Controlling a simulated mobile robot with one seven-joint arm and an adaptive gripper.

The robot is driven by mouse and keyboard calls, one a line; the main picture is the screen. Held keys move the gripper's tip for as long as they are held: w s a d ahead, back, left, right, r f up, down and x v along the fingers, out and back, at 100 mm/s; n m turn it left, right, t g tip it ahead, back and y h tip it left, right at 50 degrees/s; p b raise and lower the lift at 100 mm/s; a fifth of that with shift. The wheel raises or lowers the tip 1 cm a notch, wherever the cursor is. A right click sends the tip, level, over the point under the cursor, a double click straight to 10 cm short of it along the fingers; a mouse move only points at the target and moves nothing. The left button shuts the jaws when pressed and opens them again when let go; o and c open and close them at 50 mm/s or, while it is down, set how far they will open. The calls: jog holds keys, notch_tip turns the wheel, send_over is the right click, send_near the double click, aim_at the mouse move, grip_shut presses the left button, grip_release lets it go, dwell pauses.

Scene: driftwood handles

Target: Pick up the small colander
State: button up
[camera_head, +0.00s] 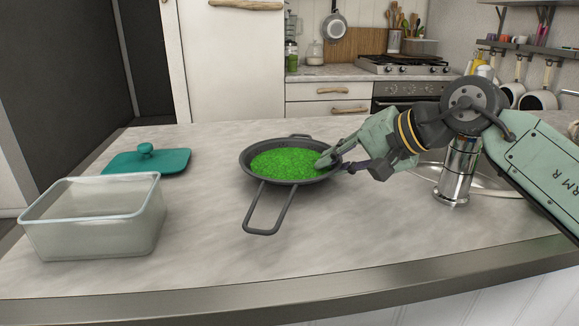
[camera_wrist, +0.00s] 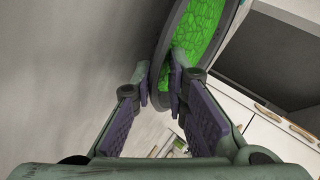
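The small colander (camera_head: 263,208) is dark grey, with a bright green inside, a long wire handle toward the front and a small loop at the back. It appears to sit level on the counter. My gripper (camera_head: 337,163) comes from the right and has its fingers at the right rim, one reaching over the inside and one outside. In the wrist view the colander rim (camera_wrist: 172,42) passes between the fingertips of my gripper (camera_wrist: 160,82). The gap there is narrow, and I cannot tell whether both fingers press on the rim.
A clear rectangular container (camera_head: 95,220) stands at the left on the counter (camera_head: 330,250). The counter in front of the colander is clear.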

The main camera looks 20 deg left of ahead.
grip_shut()
jog(key=shift+r, duration=0.2)
dwell(0.6)
jog(key=shift+r+b, duration=0.3)
jog(key=shift+r, duration=1.35)
jog(key=s+d+b, duration=0.1)
jog(key=s+d, duration=0.2)
jog(key=s, duration=0.1)
jog(key=s+d+r, duration=0.1)
jog(key=s+d, duration=0.2)
jog(key=s, duration=0.1)
jog(key=s+d+b, duration=0.1)
jog(key=s+d, duration=0.3)
jog(key=shift+s+r+b, duration=0.1)
jog(key=shift+r+b, duration=0.1)
jog(key=shift+b, duration=0.15)
jog(key=shift+s+d, duration=0.1)
jog(key=shift+s, duration=0.05)
